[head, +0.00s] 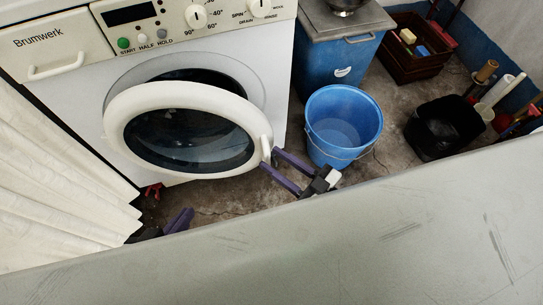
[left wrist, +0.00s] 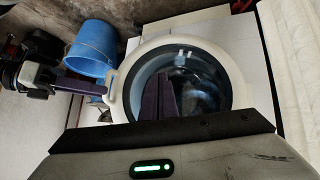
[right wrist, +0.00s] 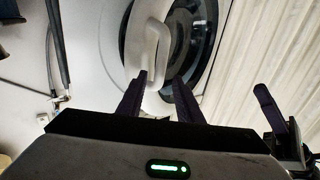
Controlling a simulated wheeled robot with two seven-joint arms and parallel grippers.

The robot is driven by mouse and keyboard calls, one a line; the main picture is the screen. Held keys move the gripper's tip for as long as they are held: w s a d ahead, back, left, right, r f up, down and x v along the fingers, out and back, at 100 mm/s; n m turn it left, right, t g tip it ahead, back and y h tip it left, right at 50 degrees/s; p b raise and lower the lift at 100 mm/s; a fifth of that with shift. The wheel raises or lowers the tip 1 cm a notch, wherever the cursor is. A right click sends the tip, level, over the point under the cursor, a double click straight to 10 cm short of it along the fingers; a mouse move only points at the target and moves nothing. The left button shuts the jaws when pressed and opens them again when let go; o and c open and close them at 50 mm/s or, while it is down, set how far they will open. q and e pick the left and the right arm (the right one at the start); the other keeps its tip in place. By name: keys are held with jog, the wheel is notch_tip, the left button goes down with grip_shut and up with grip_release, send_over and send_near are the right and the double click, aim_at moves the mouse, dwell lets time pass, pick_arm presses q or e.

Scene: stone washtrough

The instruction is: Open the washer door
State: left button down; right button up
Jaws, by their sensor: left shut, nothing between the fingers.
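The washer (head: 60,85) is white, and its round door (head: 125,100) with a white ring and dark glass stands ajar. A dark gap shows behind its upper right part. The door handle (head: 266,148) is on the ring's right side. My right gripper (head: 270,158) is at the handle with its fingers apart. In the right wrist view the handle (right wrist: 153,60) lies between the finger tips; I cannot tell whether they touch it. My left gripper (head: 182,217) is low, in front of the washer and apart from the door. Its fingers (left wrist: 158,82) are together and empty.
A blue bucket (head: 341,110) stands right of the door, close to my right gripper. Behind it is a blue cabinet (head: 340,55). A black bin (head: 440,125) and a wooden crate (head: 405,60) stand further right. A white curtain (head: 55,190) hangs at the left.

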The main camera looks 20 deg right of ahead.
jog(key=p+v, duration=0.1)
jog(key=v, duration=0.7)
jog(key=shift+s, duration=0.2)
